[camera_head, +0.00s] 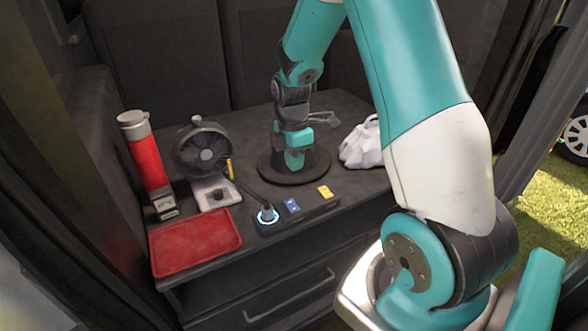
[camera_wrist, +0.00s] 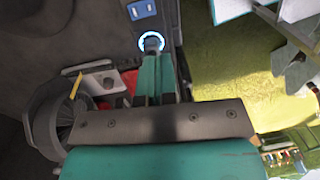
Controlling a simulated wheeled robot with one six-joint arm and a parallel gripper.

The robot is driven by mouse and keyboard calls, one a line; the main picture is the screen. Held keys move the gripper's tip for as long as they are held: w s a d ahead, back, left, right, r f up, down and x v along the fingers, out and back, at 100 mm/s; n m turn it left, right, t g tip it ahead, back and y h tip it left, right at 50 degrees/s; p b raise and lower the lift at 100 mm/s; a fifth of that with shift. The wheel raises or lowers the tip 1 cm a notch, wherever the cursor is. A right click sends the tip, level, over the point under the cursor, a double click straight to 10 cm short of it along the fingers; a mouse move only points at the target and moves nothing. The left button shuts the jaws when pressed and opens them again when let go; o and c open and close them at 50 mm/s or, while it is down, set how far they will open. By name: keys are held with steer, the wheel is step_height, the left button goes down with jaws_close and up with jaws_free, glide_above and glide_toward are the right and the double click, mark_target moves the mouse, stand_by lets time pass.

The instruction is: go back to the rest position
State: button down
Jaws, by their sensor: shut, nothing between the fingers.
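My gripper (camera_wrist: 155,60) shows in the wrist view as two teal fingers closed together. I see nothing held between them. The fingers overlap in the picture with the glowing blue ring (camera_wrist: 151,38), but I cannot tell the distance between them. In the head view, my teal and white arm reaches up from its black round base on the dark cabinet (camera_head: 345,107) and folds down towards the near right. Its wrist end is at the lower right, out over the cabinet's near side. I cannot make out the fingertips there.
On the cabinet are a red tray (camera_head: 195,243), a red flask (camera_head: 146,155), a black fan (camera_head: 202,150), a strip with a glowing ring (camera_head: 267,215) and a yellow block (camera_head: 325,191), and a white bag (camera_head: 363,146). Grass (camera_head: 545,215) lies outside on the right.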

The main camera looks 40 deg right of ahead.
steer(key=shift+a+r, duration=0.1)
stand_by(0.5)
steer(key=s+a+r+m+y+p, duration=0.1)
steer(key=s+a+r+m, duration=0.15)
steer(key=a+r, duration=0.35)
steer(key=s+a+r+m+t+y, duration=0.1)
steer(key=s+a+r, duration=0.3)
steer(key=a, duration=0.4)
steer(key=s+a+r+m+y+p, duration=0.1)
steer(key=s+a+r+m, duration=0.1)
steer(key=s+a+r, duration=0.45)
steer(key=s+a+r+m+y, duration=0.1)
steer(key=s+a+r+m, duration=0.1)
steer(key=s+a, duration=0.4)
steer(key=shift+s, duration=0.3)
